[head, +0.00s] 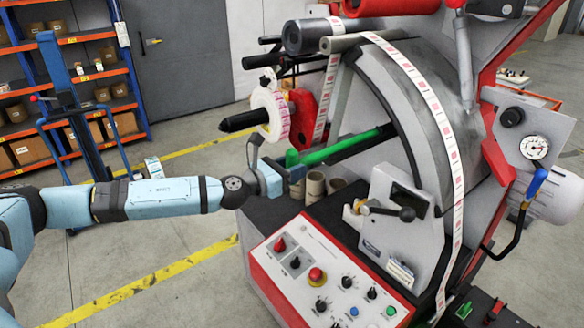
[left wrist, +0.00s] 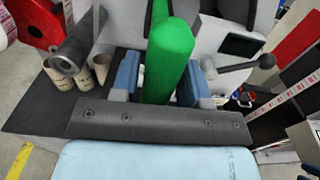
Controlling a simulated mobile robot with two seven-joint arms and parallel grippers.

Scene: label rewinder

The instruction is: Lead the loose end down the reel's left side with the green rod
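My left gripper (head: 292,174) is shut on the green rod (head: 335,150); the left wrist view shows the rod (left wrist: 170,60) upright between the two blue fingers (left wrist: 160,85). In the head view the rod points right and slightly up, towards the machine's big grey drum. The reel (head: 270,115), white with pink print, sits on a black spindle (head: 240,121) above and left of the gripper. A label strip (head: 326,95) hangs from the upper roller, to the right of the reel, down to near the rod. I cannot tell whether they touch. My right gripper is not in view.
Several cardboard cores (head: 315,185) stand on the dark machine deck below the rod. A control panel (head: 325,285) and a lever (head: 400,213) are nearer. Another stretch of label web (head: 455,165) runs down the drum's right side. Open floor lies to the left.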

